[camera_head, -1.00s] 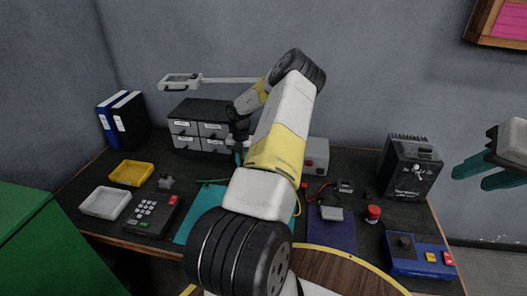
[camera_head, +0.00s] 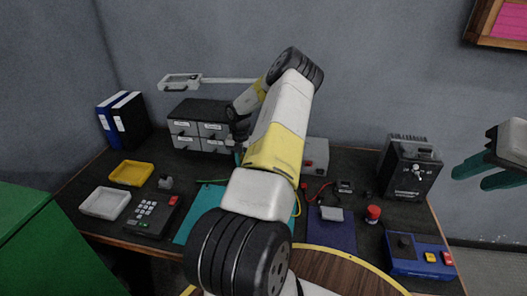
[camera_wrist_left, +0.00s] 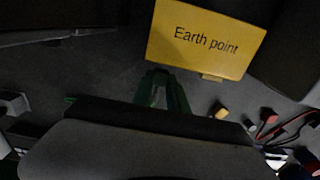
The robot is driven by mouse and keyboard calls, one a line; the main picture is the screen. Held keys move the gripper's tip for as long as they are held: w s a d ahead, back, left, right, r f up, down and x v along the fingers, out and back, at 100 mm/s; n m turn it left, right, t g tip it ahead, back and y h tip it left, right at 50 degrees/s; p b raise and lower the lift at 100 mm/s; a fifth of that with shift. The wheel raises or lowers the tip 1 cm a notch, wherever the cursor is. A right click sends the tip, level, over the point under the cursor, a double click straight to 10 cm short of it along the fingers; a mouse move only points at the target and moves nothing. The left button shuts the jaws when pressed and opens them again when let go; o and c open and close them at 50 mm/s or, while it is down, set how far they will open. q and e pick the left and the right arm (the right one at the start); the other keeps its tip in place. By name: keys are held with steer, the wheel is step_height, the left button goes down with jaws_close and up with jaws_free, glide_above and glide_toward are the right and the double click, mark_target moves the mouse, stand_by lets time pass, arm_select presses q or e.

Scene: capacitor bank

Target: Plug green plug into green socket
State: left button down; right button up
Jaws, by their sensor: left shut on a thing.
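The fingers are just below the yellow "Earth point" sign (camera_wrist_left: 206,38). I cannot make out the green socket in either view. My right gripper (camera_head: 470,180) is open and empty, at the right edge of the head view.
Drawers (camera_head: 200,128) stand left of my left arm, and a grey box (camera_head: 316,156) stands right of it. A black power unit (camera_head: 410,166), a blue control box (camera_head: 420,256), trays (camera_head: 131,173) and a keypad (camera_head: 153,213) occupy the bench. Red and black leads (camera_wrist_left: 284,128) lie lower right.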

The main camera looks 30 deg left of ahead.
arm_select(q)
steer(key=shift+w+a, duration=0.15)
steer(key=shift+w, duration=0.35)
stand_by(0.8)
steer(key=c, duration=1.2)
jaws_free()
steer(key=shift+c, duration=0.2)
step_height(320, 180, up, 8)
steer(key=shift+f, duration=0.1)
